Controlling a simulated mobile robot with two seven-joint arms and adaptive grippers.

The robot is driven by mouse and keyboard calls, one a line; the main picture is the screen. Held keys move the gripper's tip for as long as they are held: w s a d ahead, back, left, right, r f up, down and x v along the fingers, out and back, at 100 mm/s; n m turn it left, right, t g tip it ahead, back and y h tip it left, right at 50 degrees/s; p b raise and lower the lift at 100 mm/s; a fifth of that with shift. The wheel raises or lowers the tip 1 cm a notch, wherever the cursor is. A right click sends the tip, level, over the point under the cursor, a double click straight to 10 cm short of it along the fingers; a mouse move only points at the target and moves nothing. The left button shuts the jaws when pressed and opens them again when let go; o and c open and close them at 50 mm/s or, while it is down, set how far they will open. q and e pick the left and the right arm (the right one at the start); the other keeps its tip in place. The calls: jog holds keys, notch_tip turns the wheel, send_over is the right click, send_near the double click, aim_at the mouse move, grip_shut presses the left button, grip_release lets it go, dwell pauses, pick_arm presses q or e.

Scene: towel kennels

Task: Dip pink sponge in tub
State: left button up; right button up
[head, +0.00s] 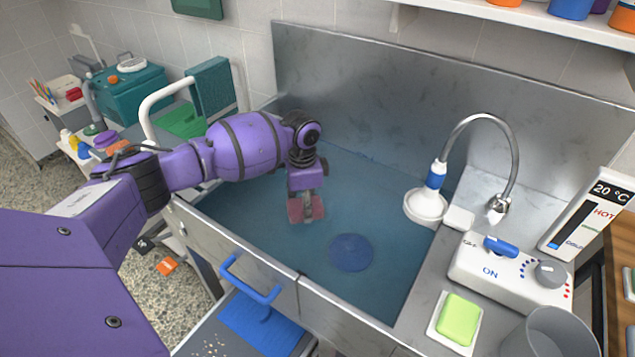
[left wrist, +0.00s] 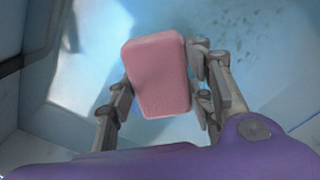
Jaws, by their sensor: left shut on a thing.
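The pink sponge (head: 306,208) is held in my left gripper (head: 305,192), over the metal tub (head: 270,245) in the head view. The tub holds bluish water (head: 275,230). I cannot tell whether the sponge's lower edge touches the water. In the left wrist view the pink sponge (left wrist: 158,75) sits between the two fingers of my left gripper (left wrist: 160,95), with blue water behind it. A round dark blue disc (head: 351,252) shows in the tub to the right of the sponge. My right gripper is not in view.
A faucet with a white shower head (head: 426,205) stands at the tub's right side. Beside it are a control box (head: 510,272), a green sponge on a white dish (head: 458,322) and a grey cup (head: 548,335). A tall metal splashback (head: 400,100) rises behind.

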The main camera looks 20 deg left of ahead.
pick_arm(q)
notch_tip(320, 180, up, 2)
jog(key=shift+r+p, duration=0.15)
jog(key=shift+p, duration=0.25)
notch_tip(320, 180, up, 3)
jog(key=shift+r+p, duration=0.2)
jog(key=shift+p, duration=0.6)
jog(key=shift+r, duration=0.4)
jog(key=shift+f, duration=0.2)
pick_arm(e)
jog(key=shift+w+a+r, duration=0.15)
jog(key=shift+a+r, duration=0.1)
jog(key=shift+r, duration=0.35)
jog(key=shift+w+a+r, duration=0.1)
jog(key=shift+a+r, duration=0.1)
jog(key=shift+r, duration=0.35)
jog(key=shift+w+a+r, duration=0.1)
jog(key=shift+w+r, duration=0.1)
